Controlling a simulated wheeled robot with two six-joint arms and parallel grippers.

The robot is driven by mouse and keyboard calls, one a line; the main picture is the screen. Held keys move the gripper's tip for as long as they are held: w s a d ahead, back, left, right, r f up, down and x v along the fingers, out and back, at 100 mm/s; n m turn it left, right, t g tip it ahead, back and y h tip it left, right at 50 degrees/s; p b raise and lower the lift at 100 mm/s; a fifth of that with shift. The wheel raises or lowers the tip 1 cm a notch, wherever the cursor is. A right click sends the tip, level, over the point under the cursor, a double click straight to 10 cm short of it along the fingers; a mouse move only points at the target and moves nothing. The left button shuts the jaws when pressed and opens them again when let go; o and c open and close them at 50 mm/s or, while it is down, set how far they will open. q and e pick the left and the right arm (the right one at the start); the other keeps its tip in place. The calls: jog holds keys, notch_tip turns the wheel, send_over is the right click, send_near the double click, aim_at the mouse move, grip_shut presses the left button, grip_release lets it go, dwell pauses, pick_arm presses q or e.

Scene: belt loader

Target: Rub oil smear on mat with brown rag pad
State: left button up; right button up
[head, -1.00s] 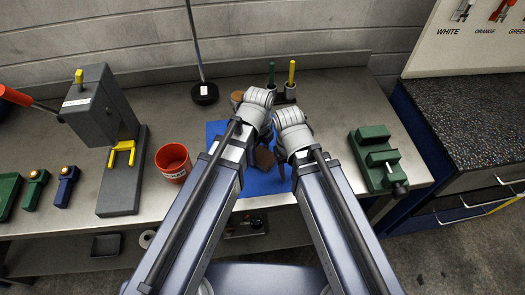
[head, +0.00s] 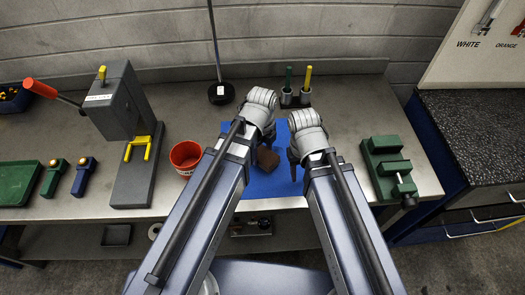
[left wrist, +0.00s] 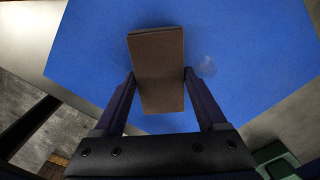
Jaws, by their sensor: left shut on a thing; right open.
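The brown rag pad (left wrist: 157,75) sits between the fingers of my left gripper (left wrist: 158,88), which is shut on it, over the blue mat (left wrist: 95,40). In the head view the brown pad (head: 267,158) shows beside my left wrist, above the mat (head: 262,186). Whether it touches the mat is unclear. A faint, pale smear (left wrist: 205,67) shows on the mat just right of the pad in the left wrist view. My right gripper (head: 294,168) is open and empty over the mat's right part, largely hidden by its wrist.
A red bucket (head: 186,157) and a grey press with a yellow fork (head: 137,148) stand left of the mat. A green vise (head: 388,165) is at the right. Green- and yellow-handled tools (head: 297,95) stand behind. Bench between mat and vise is clear.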

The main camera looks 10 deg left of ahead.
pick_arm(q)
jog(key=shift+d+r+p, duration=0.1)
jog(key=shift+r+p, duration=1.55)
jog(key=shift+r, duration=0.4)
pick_arm(e)
jog(key=shift+r, duration=2.1)
pick_arm(q)
notch_tip(320, 180, up, 3)
jog(key=p, duration=0.3)
jog(key=shift+r, duration=0.1)
pick_arm(e)
notch_tip(320, 180, up, 3)
pick_arm(q)
jog(key=shift+w, duration=0.15)
